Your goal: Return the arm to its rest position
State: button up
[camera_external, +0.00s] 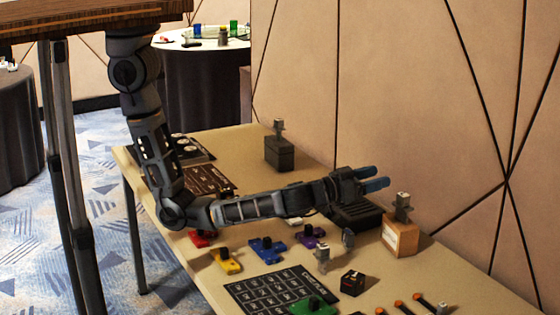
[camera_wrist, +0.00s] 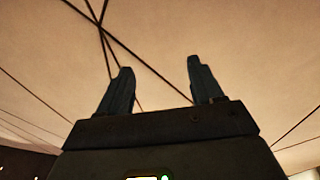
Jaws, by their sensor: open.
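My arm hangs from the wooden mount at the upper left of the external view, bends at the elbow near the table and reaches right. My gripper (camera_external: 382,179) is above the table, pointing toward the wall. Its two blue-grey fingers are apart with nothing between them. In the wrist view my gripper (camera_wrist: 160,85) also shows open and empty, with only the panelled wall beyond it.
The beige table (camera_external: 200,277) holds blue (camera_external: 267,250), yellow (camera_external: 226,262), red (camera_external: 201,238), purple (camera_external: 310,236) and green (camera_external: 312,307) pieces. A wooden block (camera_external: 400,237), a black box (camera_external: 279,153) and a dark tray (camera_external: 356,215) stand near the wall (camera_external: 430,110).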

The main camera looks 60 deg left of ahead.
jog(key=s+a+f+m+g+h+b, duration=0.1)
jog(key=s+a+f+g, duration=0.1)
jog(key=s+a+f, duration=0.8)
jog(key=s+a+f+m+g+h+b, duration=0.15)
jog(key=s+a+f, duration=0.35)
jog(key=s+a, duration=0.5)
jog(key=s+a+r+n+y+b, duration=0.1)
jog(key=s+a+r+n+y, duration=0.1)
jog(key=s+a, duration=0.5)
jog(key=s+a+r+n+y+b, duration=0.1)
jog(key=s+a+r+n+y, duration=0.1)
jog(key=s+a, duration=0.6)
jog(key=s+g+y, duration=0.1)
jog(key=s, duration=0.3)
